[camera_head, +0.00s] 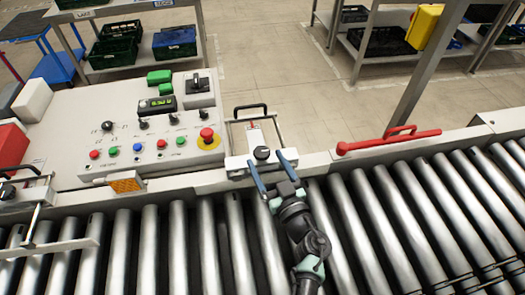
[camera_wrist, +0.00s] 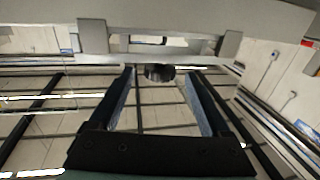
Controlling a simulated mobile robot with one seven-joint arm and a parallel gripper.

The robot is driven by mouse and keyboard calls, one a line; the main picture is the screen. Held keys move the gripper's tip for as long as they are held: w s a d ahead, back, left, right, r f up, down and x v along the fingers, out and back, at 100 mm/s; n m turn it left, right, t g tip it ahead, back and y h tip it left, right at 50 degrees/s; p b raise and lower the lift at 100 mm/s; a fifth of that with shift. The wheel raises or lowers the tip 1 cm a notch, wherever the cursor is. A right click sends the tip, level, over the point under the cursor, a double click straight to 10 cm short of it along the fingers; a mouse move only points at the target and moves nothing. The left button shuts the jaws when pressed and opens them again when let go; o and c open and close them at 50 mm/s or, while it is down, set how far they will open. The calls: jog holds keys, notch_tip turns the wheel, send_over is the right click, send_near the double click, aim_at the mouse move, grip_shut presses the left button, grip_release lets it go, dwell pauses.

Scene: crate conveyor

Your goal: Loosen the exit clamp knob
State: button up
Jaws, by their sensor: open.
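The exit clamp knob (camera_head: 262,154) is a small round black knob on a pale clamp block (camera_head: 236,165) at the conveyor's side rail. In the wrist view the dark knob (camera_wrist: 160,73) shows just beyond and between the fingertips. My gripper (camera_head: 267,170) is open, with its two blue fingers spread on either side of the knob in the head view. In the wrist view my gripper (camera_wrist: 160,80) is empty between its fingers. Whether either finger touches the knob cannot be told.
A control panel (camera_head: 150,135) with buttons and a red emergency stop (camera_head: 207,135) stands at left. A black handle (camera_head: 250,108) rises behind the clamp. A red lever (camera_head: 388,142) lies on the rail at right. Metal rollers (camera_head: 150,240) fill the foreground. Shelves with crates (camera_head: 113,52) stand behind.

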jog(key=v, duration=0.9)
jog(key=shift+p, duration=0.35)
